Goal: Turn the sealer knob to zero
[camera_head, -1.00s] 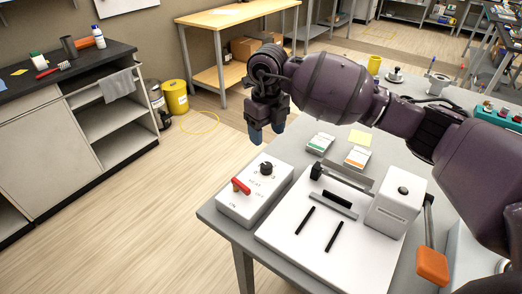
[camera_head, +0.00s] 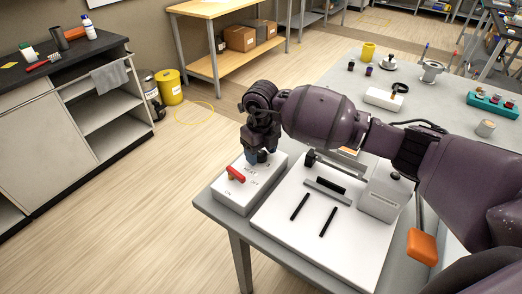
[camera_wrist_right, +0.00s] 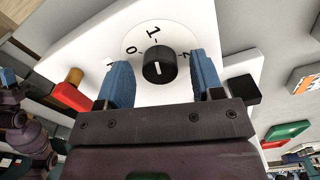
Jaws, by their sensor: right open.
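The white sealer control box (camera_head: 232,195) sits at the table's near left corner. Its black round knob (camera_wrist_right: 158,63) shows in the right wrist view, on a white dial marked 0 at left, 1 above and 2 at right. A white line on the knob runs roughly up-down, in line with the 1. My right gripper (camera_head: 257,157) is over the box and hides the knob in the head view. In the wrist view its blue fingers (camera_wrist_right: 163,60) are open, one on each side of the knob, with gaps showing.
A red switch lever (camera_head: 236,174) stands on the same box, close to the gripper. The white sealer plate (camera_head: 290,240) with black bars lies to the right. An orange handle (camera_head: 422,247) is at the table's right. The floor left of the table is clear.

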